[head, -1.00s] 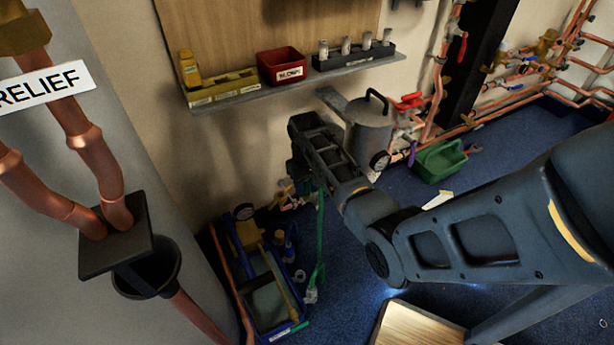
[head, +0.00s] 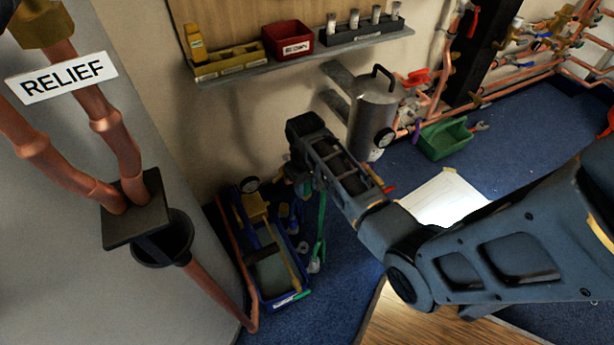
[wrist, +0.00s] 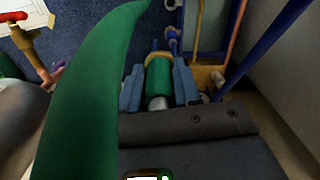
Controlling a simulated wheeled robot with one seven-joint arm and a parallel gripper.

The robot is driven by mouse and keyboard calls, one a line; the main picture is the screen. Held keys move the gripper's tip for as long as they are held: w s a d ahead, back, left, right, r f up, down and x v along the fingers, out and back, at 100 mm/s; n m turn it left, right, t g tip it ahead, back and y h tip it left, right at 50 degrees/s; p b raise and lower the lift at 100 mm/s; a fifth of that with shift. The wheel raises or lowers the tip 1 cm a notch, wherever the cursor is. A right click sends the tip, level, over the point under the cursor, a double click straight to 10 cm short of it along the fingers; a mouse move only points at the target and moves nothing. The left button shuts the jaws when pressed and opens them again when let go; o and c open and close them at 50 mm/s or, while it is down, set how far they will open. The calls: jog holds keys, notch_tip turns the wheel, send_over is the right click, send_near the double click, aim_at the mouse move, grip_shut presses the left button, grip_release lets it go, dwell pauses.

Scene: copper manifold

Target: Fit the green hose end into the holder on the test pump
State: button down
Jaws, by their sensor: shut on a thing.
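In the wrist view my gripper (wrist: 159,88) is shut on the green hose end (wrist: 158,75), a green sleeve with a silver metal part, between two blue-grey fingers. The green hose (wrist: 80,95) curves large across the left of that view. In the head view the green hose (head: 320,225) hangs below my wrist, right of the test pump; my fingers are largely hidden behind the arm. I cannot make out the holder.
A copper pipe (head: 213,293) and black funnel (head: 163,240) stand left of the pump. A grey canister (head: 376,110) and green crate (head: 445,139) are beyond the arm. A shelf (head: 300,58) runs along the wall. Blue carpet is open around the white sheet (head: 441,197).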

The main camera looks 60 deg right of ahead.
jog(key=shift+s+a, duration=0.95)
jog(key=shift+a, duration=1.65)
notch_tip(320, 180, down, 20)
jog(key=b, duration=1.1)
jog(key=shift+d+f+n+b, duration=0.15)
jog(key=shift+f+n+b, duration=0.15)
jog(key=shift+b, duration=0.1)
jog(key=shift+f, duration=0.15)
jog(key=shift+f+b, duration=1)
jog(key=shift+f, duration=0.25)
jog(key=shift+f, duration=0.75)
jog(key=c, duration=0.7)
grip_release()
jog(key=shift+r, duration=0.1)
notch_tip(320, 180, up, 8)
jog(key=p, duration=0.3)
